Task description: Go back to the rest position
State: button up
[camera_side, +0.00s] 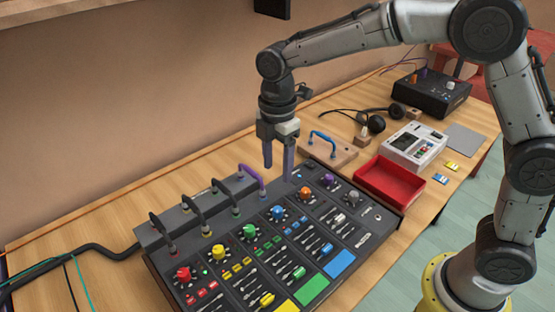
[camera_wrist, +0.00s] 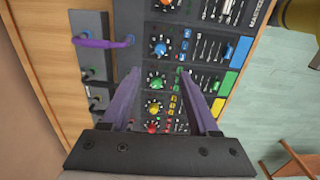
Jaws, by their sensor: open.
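My gripper (camera_side: 278,166) hangs open, fingers down, above the back edge of a black mixing console (camera_side: 330,225) in the side view. Nothing is between its two fingers. In the wrist view the open purple-grey fingers (camera_wrist: 160,98) frame part of the console, with an orange, a blue and a yellow knob (camera_wrist: 154,109) in sight. A purple cable (camera_side: 254,178) is plugged along the grey jack strip (camera_side: 180,227) just left of the fingers. It also shows at the upper left in the wrist view (camera_wrist: 103,43).
A red tray (camera_side: 388,183), a white device (camera_side: 414,146) and a wooden block with a blue handle (camera_side: 325,147) stand right of the gripper. Headphones (camera_side: 374,124) and a black box (camera_side: 430,95) lie farther back. Dark cables loop above the jack strip. The wall is behind.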

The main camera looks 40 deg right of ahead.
jog(key=shift+r, duration=0.5)
jog(key=s+d+r+m+t, duration=0.45)
jog(key=s+d+r, duration=0.55)
jog(key=r, duration=0.3)
jog(key=s+d+f+m, duration=0.1)
jog(key=s+f+m, duration=0.2)
jog(key=s+m, duration=0.4)
jog(key=s+d+f+m+t, duration=0.1)
jog(key=s+d+f+m, duration=0.1)
jog(key=s+m, duration=0.4)
jog(key=shift+s+d+f+m, duration=0.25)
jog(key=shift+s+f+m, duration=0.1)
jog(key=shift+s+f, duration=0.5)
